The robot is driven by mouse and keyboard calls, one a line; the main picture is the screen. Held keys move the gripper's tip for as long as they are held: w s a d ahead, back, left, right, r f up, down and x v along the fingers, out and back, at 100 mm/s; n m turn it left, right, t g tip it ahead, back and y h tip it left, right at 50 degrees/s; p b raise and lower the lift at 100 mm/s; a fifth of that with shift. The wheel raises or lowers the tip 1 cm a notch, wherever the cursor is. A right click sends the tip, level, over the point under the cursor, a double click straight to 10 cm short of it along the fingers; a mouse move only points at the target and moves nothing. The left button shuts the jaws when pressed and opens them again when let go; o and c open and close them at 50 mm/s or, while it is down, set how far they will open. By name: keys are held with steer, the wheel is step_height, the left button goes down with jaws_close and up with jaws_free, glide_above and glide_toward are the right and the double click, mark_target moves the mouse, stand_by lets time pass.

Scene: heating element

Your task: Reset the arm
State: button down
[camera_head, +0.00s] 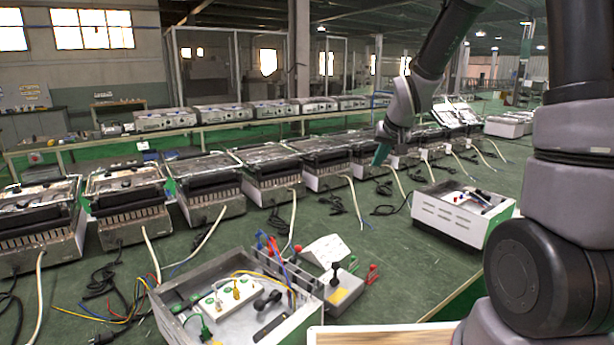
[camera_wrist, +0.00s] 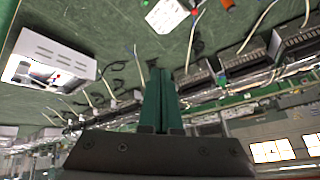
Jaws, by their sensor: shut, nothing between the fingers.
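My gripper (camera_head: 381,154) hangs at the end of my arm in the head view, above the far part of the green table (camera_head: 400,262). Its green fingers (camera_wrist: 159,98) lie together at the centre of the wrist view, shut with nothing between them. The gripper is clear of the table top and of the devices around it, as far as the views show. The arm itself is bent, its upper part reaching in from the top right of the head view.
An open box with wires (camera_head: 312,305) stands at the front. A white vented box (camera_head: 440,222) is at the right; it also shows in the wrist view (camera_wrist: 62,50). A row of heating devices (camera_head: 205,180) with cables lines the table. Bare green table lies between.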

steer(key=s+d+r+m, duration=0.1)
steer(key=s+r, duration=0.4)
steer(key=s, duration=0.3)
steer(key=s+d+r+m, duration=0.1)
steer(key=s+d+r, duration=0.1)
steer(key=s+r, duration=0.4)
steer(key=s+d+r, duration=0.2)
steer(key=s+r, duration=0.3)
steer(key=s, duration=0.7)
steer(key=shift+s+r+m+y, duration=0.2)
steer(key=shift+m+y, duration=0.2)
stand_by(2.0)
